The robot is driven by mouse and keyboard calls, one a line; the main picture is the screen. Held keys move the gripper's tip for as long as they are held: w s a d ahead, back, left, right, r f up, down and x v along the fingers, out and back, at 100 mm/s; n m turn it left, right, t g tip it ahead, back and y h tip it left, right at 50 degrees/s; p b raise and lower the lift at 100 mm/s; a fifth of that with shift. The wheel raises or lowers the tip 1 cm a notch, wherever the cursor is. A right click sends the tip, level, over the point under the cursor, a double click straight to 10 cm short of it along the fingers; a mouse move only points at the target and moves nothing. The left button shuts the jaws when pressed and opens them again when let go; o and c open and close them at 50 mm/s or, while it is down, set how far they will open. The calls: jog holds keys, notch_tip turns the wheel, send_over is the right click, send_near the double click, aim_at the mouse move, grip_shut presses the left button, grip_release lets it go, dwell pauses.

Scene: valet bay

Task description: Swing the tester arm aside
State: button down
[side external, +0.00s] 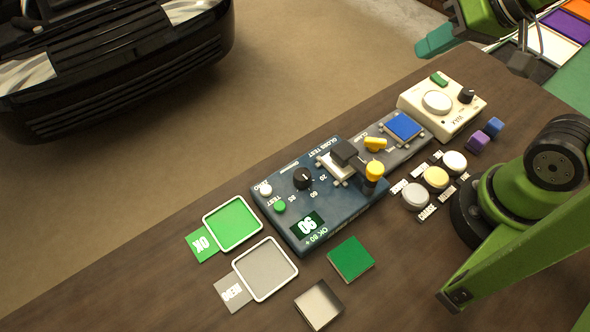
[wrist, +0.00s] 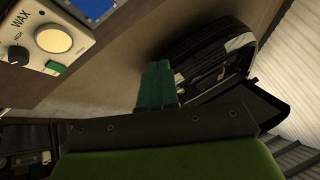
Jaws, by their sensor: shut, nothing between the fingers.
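The blue gloss tester (side external: 285,208) sits on the dark wooden bench. Its black tester arm (side external: 344,153) lies over the pale sample seat, with a yellow knob (side external: 374,170) at the tester's right side. My gripper (side external: 437,40) is at the top right of the side view, beyond the cream wax box and well away from the tester arm. In the wrist view its teal fingers (wrist: 157,85) are together and empty. The tester arm does not show in the wrist view.
The cream wax box (side external: 440,105) and a clamp plate with a blue pad (side external: 403,127) stand right of the tester. Green OK tray (side external: 232,223), grey REDO tray (side external: 265,268), loose green (side external: 351,259) and grey (side external: 318,304) tiles lie nearby. A black car (side external: 110,60) is at upper left.

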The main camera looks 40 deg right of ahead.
jog(key=shift+d+r, duration=0.2)
jog(key=shift+d, duration=0.2)
jog(key=c, duration=1.8)
grip_release()
